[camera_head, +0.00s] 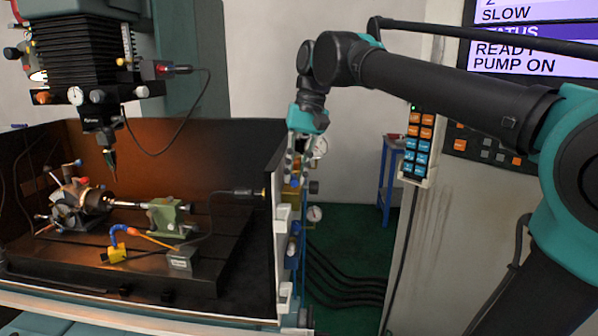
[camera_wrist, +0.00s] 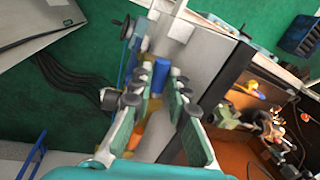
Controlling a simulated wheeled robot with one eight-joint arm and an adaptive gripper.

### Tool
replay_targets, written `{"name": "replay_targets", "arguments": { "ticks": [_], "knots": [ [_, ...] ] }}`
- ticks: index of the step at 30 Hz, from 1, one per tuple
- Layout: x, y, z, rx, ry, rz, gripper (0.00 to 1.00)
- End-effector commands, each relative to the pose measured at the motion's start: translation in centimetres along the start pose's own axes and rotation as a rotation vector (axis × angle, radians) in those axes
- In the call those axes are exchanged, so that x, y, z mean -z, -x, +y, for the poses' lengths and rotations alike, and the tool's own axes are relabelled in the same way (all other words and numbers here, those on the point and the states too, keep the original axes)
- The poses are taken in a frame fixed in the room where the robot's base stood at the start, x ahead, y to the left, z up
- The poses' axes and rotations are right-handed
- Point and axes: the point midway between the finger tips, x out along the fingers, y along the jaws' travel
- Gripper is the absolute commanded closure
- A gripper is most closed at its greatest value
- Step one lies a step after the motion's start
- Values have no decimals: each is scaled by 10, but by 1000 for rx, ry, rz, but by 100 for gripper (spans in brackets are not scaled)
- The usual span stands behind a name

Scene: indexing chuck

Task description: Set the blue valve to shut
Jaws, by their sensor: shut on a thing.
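A blue cylindrical part (camera_wrist: 161,76) shows between the fingertips in the wrist view; I take it for the blue valve's handle but cannot tell its setting. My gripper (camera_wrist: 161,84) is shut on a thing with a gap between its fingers. The picture does not make clear whether that thing is the blue part or the yellow and orange parts (camera_wrist: 153,135) in line with it. In the head view my gripper (camera_head: 295,166) points down beside the machine's side wall. A blue part (camera_head: 292,246) shows lower on that side, partly hidden by the wall edge.
The machine's enclosure wall (camera_head: 276,180) stands close left of my gripper. Gauges (camera_head: 314,214) and black hoses (camera_head: 345,282) are below. A control pendant (camera_head: 416,145) hangs on the cabinet at right. Green floor (camera_head: 350,225) is open between them.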

Motion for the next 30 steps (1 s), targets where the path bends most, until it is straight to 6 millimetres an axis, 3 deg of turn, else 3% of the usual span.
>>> {"name": "replay_targets", "arguments": {
  "ticks": [22,23,24,27,30],
  "knots": [
    [0,0,-4,1,-86,18,100],
    [0,0,-4,1,-85,18,82],
    [0,0,-4,0,-85,18,77],
    [0,0,-4,0,-85,17,64],
    [0,0,-4,0,-85,17,63]
  ]
}}
